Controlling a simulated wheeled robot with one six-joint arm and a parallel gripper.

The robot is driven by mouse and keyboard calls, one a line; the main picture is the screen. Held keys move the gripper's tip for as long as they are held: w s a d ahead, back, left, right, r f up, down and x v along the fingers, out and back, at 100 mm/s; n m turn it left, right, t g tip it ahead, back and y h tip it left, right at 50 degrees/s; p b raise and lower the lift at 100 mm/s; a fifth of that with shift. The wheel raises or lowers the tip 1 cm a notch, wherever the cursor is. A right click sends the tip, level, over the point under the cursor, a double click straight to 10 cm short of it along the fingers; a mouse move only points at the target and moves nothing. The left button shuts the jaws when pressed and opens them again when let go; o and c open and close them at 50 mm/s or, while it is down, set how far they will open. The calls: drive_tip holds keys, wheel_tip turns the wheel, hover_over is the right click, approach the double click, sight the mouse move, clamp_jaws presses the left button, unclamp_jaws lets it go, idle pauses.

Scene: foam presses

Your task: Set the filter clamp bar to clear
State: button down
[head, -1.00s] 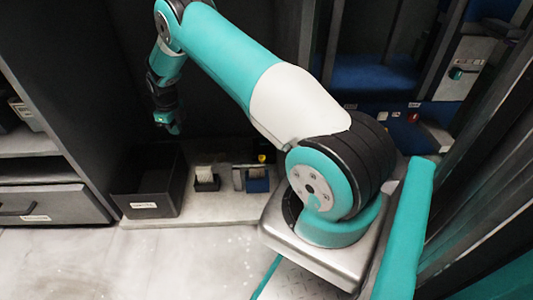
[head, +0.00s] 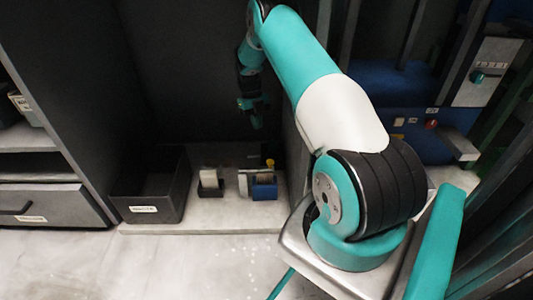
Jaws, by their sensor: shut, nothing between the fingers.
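My gripper (head: 254,106) hangs in front of the dark back wall, above the small items on the low shelf. It looks small and dark, its teal fingertips are shut, and nothing shows between them. I cannot make out a filter clamp bar for certain. A grey bar-like block (head: 460,146) juts out from the blue press front at the right, well apart from my gripper; I cannot tell whether it is the clamp bar. Part of the press is hidden behind my arm.
A black open bin (head: 150,209), a small dark holder (head: 210,190) and a blue block (head: 263,190) stand on the low shelf. A grey drawer (head: 45,204) is at the left. A panel with a teal knob (head: 478,77) and a red button (head: 431,124) are at the right.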

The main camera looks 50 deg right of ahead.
drive_tip(key=s+a+f+b, duration=0.2)
drive_tip(key=s+f+b, duration=0.4)
drive_tip(key=f, duration=0.2)
drive_tip(key=shift+a, duration=0.2)
drive_tip(key=shift+s, duration=0.15)
